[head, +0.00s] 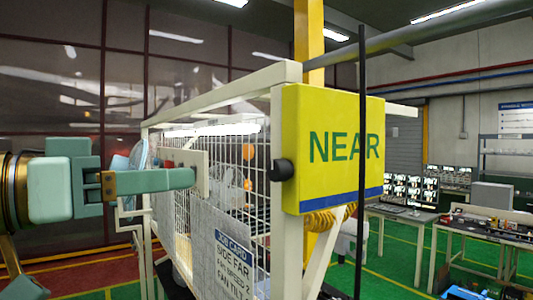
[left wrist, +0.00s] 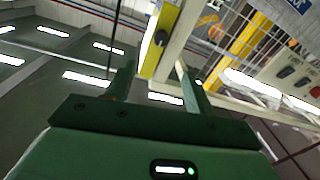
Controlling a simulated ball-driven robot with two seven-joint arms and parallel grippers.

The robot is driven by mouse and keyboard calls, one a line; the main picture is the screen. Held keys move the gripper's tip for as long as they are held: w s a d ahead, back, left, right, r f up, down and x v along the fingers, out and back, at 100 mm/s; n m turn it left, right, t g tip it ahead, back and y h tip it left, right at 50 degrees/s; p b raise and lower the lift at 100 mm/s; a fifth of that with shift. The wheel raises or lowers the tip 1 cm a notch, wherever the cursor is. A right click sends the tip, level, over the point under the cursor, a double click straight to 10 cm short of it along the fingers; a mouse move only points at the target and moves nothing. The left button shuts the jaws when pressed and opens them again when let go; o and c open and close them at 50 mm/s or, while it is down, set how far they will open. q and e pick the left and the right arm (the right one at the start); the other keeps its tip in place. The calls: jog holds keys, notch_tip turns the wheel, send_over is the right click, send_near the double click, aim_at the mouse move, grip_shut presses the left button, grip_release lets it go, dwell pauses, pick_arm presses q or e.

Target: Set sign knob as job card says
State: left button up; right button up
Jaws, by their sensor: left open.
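The yellow sign (head: 333,175) reads NEAR in green and has a blue stripe along its bottom. Its black sign knob (head: 281,170) sticks out from the left side face. The job card (head: 234,262) hangs on the mesh below and reads SIDE FAR, then a fan speed 2 line and a fan tilt line cut off by the frame. My left gripper (head: 192,178) is open, left of the knob and apart from it. In the left wrist view the sign's yellow edge (left wrist: 170,20) shows beyond the open left gripper (left wrist: 157,68), with a dark spot that looks like the knob (left wrist: 161,38).
A white-framed mesh fence (head: 168,205) runs back behind my left gripper. A pale control panel (left wrist: 290,75) with dark knobs is on it. A pale blue fan (head: 138,155) stands beyond. A thin dark pole (head: 362,230) crosses before the sign. Worktables (head: 480,240) stand at right.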

aim_at(273, 171)
pick_arm(q)
jog(key=p+x, duration=0.4)
jog(key=x, duration=1)
jog(key=shift+w+d, duration=0.25)
jog(key=shift+w, duration=0.05)
jog(key=shift+w+d+f, duration=0.1)
jog(key=shift+w+d, duration=0.25)
jog(key=shift+c, duration=0.3)
jog(key=c, duration=0.9)
